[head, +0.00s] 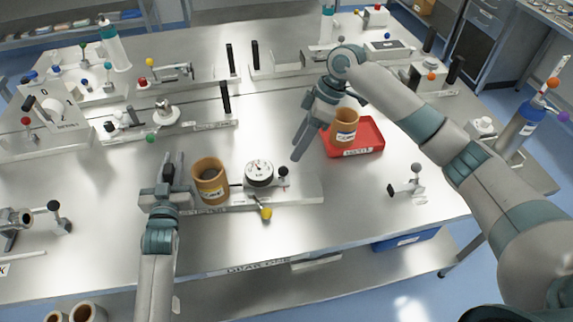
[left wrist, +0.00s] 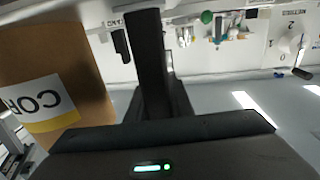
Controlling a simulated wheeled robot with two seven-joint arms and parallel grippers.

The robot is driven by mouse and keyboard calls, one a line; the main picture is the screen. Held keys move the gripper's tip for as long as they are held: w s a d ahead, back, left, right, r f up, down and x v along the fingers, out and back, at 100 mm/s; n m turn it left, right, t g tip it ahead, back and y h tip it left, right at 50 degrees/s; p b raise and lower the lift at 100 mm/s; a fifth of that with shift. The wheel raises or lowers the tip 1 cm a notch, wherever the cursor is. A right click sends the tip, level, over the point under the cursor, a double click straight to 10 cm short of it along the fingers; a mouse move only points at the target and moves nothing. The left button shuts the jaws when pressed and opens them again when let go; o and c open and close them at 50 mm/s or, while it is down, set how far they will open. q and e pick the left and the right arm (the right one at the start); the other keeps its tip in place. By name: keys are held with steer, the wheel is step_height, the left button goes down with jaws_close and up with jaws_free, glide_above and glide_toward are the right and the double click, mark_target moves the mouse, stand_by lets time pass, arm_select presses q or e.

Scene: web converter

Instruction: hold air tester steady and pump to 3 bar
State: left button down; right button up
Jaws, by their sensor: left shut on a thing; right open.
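The air tester (head: 305,190) is a flat pale base near the table's front edge. It carries a round white dial gauge (head: 259,172), a black knob (head: 283,171) and a lever with a yellow knob (head: 266,213). The gauge reading is too small to tell. A brown core (head: 210,182) stands upright at its left part and also shows in the left wrist view (left wrist: 50,75). My left gripper (head: 168,172) is shut at the tester's left end, beside the core; the exact part held is mostly hidden. My right gripper (head: 304,132) is open and empty, above and right of the gauge.
A red tray (head: 371,138) with another brown core (head: 344,128) stands right of my right gripper. Other bench fixtures (head: 170,115) with black posts stand behind the tester.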

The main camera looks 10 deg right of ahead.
mark_target(285, 168)
steer(key=x, duration=0.8)
steer(key=shift+a+f, duration=0.1)
steer(key=shift+f, duration=0.15)
